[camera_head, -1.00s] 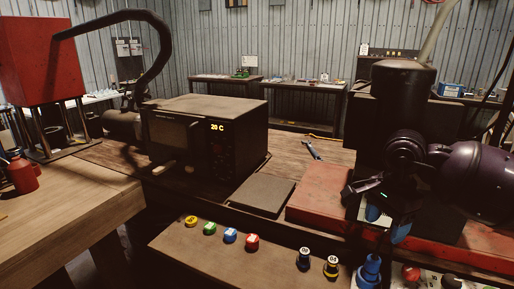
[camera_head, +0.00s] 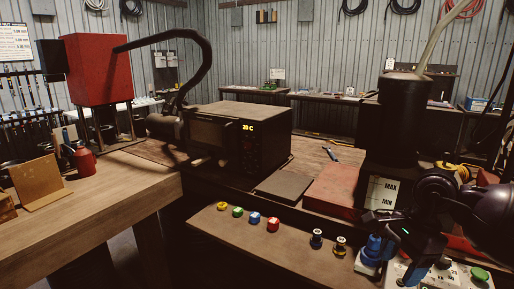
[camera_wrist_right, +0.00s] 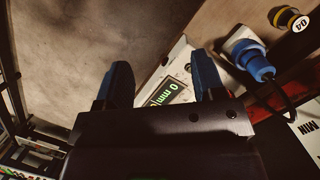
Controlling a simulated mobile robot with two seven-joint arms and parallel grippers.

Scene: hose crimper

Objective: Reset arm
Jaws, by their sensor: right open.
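My right arm comes in at the right of the head view, and its dark gripper (camera_head: 393,262) hangs over the control panel at the bottom right. In the right wrist view its two blue-tipped fingers (camera_wrist_right: 163,78) stand well apart with nothing between them. A small display reading "0 mm" (camera_wrist_right: 170,92) shows beyond the fingers, on a pale panel. A blue plug-like connector (camera_wrist_right: 260,68) sits just right of the fingers, apart from them. My left gripper is in neither view.
A dark oven reading 20 C (camera_head: 240,140) stands on the workbench. Coloured caps (camera_head: 255,218) and two dark numbered pieces (camera_head: 317,239) lie on the front shelf. A red slab (camera_head: 330,190) and a MAX/MIN container (camera_head: 382,193) stand behind my gripper. A wooden table (camera_head: 100,196) fills the left.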

